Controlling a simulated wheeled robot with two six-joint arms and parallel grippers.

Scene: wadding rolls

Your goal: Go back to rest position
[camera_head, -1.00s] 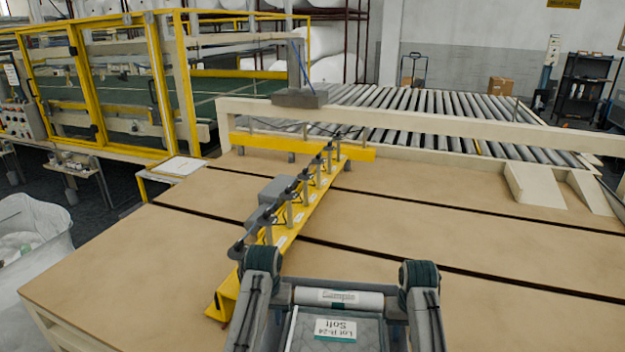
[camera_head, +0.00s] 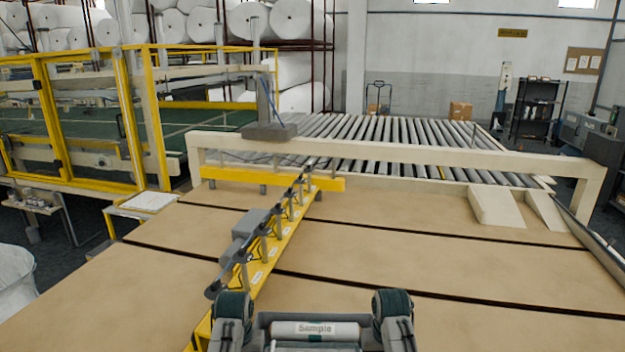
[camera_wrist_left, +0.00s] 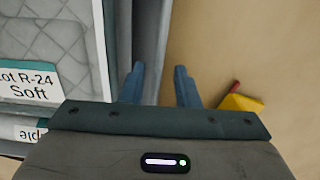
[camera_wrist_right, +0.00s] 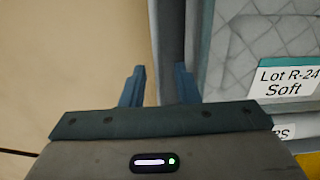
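My left gripper (camera_wrist_left: 159,86) shows in the left wrist view with its two blue fingers apart and nothing clasped between them. My right gripper (camera_wrist_right: 160,86) likewise shows in the right wrist view with its fingers apart and empty. A grey quilted piece labelled "Lot R-24 Soft" lies between the two grippers; it shows in the left wrist view (camera_wrist_left: 62,35) and in the right wrist view (camera_wrist_right: 265,35). A white roll labelled "Sample" (camera_head: 315,329) shows between my arms at the bottom of the head view. The fingertips are not visible in the head view.
The tan worktable (camera_head: 420,275) has wide bare areas with dark slots across it. A yellow bar with grey posts (camera_head: 265,245) stands on it left of centre. Beyond are a beige crossbeam (camera_head: 400,155), a roller conveyor (camera_head: 370,130) and a yellow-framed machine (camera_head: 85,115).

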